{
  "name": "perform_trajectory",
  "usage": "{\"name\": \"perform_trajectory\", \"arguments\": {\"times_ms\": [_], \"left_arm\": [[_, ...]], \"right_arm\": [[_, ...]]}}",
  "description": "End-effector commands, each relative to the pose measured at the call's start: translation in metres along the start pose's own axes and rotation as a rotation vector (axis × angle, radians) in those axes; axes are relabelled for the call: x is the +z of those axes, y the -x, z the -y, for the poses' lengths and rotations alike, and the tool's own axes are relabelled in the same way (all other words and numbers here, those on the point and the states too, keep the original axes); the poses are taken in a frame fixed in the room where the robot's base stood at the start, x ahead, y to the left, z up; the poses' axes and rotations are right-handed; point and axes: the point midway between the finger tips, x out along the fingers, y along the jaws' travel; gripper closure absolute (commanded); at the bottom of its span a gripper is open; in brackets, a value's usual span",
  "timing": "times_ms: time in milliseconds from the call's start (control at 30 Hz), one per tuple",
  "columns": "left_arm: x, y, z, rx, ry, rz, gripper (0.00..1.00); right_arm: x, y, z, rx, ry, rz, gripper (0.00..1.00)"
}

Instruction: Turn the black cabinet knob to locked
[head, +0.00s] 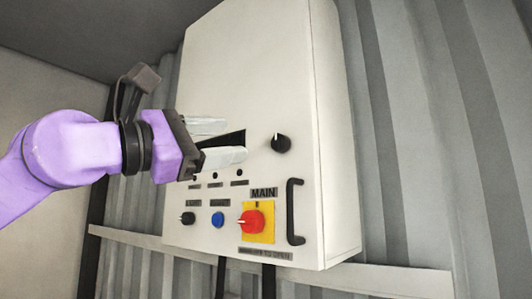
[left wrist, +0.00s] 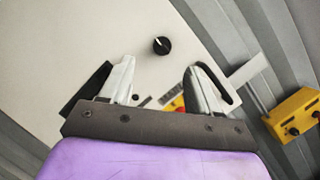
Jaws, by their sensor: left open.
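The black cabinet knob (head: 281,143) sits on the front of the white cabinet (head: 250,70), at the right above the handle. A white pointer mark on it points up and to the left in the head view. My left gripper (head: 240,140) is open and empty, to the left of the knob and apart from it. In the left wrist view the knob (left wrist: 161,45) lies beyond the gap between the two fingertips of my left gripper (left wrist: 160,72). My right gripper is in neither view.
Below are a black handle (head: 293,212), a red switch on a yellow plate (head: 261,235) marked MAIN, a blue button (head: 218,219) and a small dark knob (head: 187,218). Corrugated wall (head: 420,120) stands behind. A yellow box (left wrist: 296,115) shows at the right in the wrist view.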

Motion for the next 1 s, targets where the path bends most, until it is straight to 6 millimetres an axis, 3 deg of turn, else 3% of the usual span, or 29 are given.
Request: {"name": "perform_trajectory", "arguments": {"times_ms": [400, 533, 800, 967, 1000], "left_arm": [[-0.003, -0.084, -0.003, 0.0, -0.002, -0.016, 0.38], [-0.005, -0.095, -0.001, 0.0, -0.001, -0.014, 0.38], [-0.006, -0.097, 0.002, -0.001, -0.001, -0.012, 0.38], [-0.005, -0.097, 0.001, -0.001, -0.001, -0.011, 0.9], [-0.005, -0.097, 0.001, -0.001, -0.002, -0.011, 0.94]], "right_arm": [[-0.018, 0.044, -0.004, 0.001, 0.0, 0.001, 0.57], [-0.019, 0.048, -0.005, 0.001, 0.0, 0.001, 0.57], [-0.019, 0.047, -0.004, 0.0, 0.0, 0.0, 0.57], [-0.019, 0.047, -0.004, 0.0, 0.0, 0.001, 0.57], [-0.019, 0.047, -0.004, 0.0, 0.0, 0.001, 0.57]]}}
